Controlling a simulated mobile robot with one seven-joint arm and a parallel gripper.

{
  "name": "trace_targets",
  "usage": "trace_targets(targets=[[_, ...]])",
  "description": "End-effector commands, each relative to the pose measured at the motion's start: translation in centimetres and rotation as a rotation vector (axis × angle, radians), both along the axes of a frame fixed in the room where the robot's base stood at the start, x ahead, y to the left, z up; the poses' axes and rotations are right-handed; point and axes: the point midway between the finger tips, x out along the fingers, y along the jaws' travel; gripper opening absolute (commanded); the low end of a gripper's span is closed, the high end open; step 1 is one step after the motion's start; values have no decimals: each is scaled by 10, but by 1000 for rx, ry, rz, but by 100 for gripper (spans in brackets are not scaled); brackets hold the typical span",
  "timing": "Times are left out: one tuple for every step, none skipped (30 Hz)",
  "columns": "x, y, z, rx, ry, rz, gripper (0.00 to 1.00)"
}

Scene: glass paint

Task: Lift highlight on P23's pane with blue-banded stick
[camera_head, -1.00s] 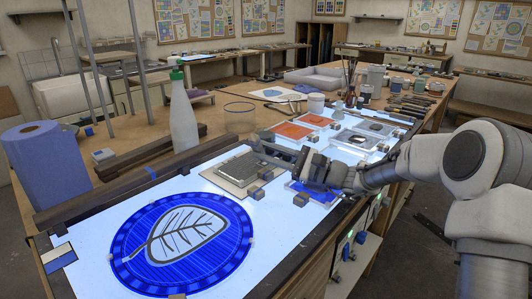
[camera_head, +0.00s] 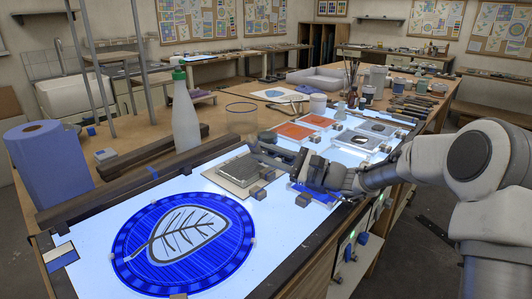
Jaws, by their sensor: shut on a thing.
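My gripper (camera_head: 301,163) is over the middle of the light table, reaching in from the right. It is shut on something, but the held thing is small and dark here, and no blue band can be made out. A small blue pane (camera_head: 318,196) lies just below and in front of it, partly hidden by my gripper and wrist. No label P23 is readable on any pane. Whether the held thing touches glass cannot be told.
A large round blue leaf panel (camera_head: 205,274) fills the near light table. A grey slab (camera_head: 238,168) lies left of my gripper. Orange panes (camera_head: 294,131) and clear panes (camera_head: 355,141) lie behind. A green-capped bottle (camera_head: 184,115) and a blue roll (camera_head: 47,163) stand at left.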

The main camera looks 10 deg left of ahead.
Motion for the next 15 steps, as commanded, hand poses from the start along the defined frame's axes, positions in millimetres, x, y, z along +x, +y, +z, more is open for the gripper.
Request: trace_targets(targets=[[0,0,-1,-1,1,0,0],[0,0,0,-1,1,0,0],[0,0,0,-1,1,0,0],[0,0,1,-1,1,0,0],[0,0,3,-1,1,0,0],[0,0,6,-1,1,0,0],[0,0,8,0,0,0,0],[0,0,11,0,0,0,0],[0,0,15,0,0,0,0],[0,0,19,0,-1,0,0],[0,0,22,0,-1,0,0],[0,0,26,0,-1,0,0],[0,0,29,0,-2,0,0],[0,0,32,0,-2,0,0],[0,0,36,0,-2,0,0]])
